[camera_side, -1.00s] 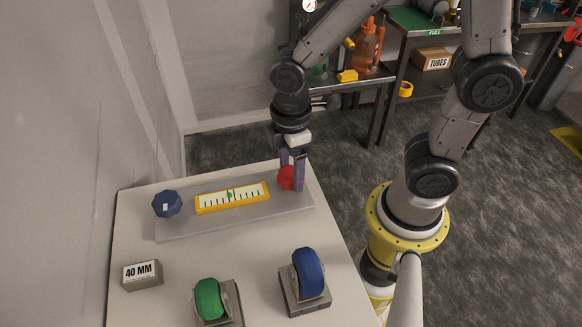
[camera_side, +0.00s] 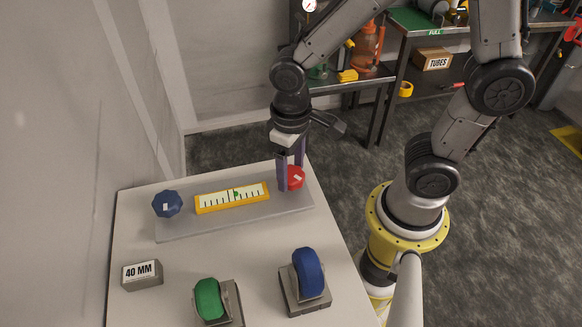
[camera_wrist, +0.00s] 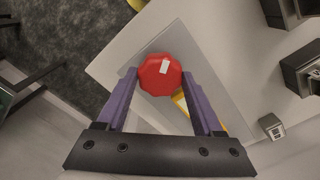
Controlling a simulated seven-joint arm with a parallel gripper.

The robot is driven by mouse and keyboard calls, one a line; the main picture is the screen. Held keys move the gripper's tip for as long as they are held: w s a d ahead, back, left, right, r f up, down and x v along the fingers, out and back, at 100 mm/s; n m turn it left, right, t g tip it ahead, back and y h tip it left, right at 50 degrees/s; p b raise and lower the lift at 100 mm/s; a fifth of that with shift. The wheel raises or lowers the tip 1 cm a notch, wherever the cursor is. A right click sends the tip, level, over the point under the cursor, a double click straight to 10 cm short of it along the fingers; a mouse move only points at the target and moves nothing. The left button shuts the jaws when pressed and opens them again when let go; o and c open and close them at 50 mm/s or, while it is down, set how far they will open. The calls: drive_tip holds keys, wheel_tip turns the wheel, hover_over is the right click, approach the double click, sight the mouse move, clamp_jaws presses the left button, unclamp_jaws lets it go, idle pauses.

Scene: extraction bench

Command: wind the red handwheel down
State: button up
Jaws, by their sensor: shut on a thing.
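The red handwheel (camera_side: 297,178) is a faceted knob with a white mark on its top, at the right end of a grey plate (camera_side: 185,228). My gripper (camera_wrist: 160,76) points down at it, with its two purple fingers on opposite sides of the wheel, shut on it. The wheel's top (camera_wrist: 152,82) shows between the fingertips in the wrist view. In the side view one finger hides part of the wheel. A yellow-framed scale (camera_side: 206,209) lies left of the wheel, with a green mark (camera_side: 236,195) right of a dark line near its middle.
A dark blue knob (camera_side: 166,204) sits at the plate's left end. A block labelled 40 MM (camera_side: 142,274), a green wheel (camera_side: 208,298) and a blue wheel (camera_side: 309,272) on stands are nearer the front. The table between them is clear.

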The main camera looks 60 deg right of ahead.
sight(291, 173)
drive_tip(key=m, duration=0.6)
drive_tip(key=shift+r+m, duration=0.1)
drive_tip(key=shift+m, duration=0.2)
idle(0.5)
drive_tip(key=o, duration=1.4)
wheel_tip(291, 173, up, 14)
drive_tip(key=shift+f, duration=0.15)
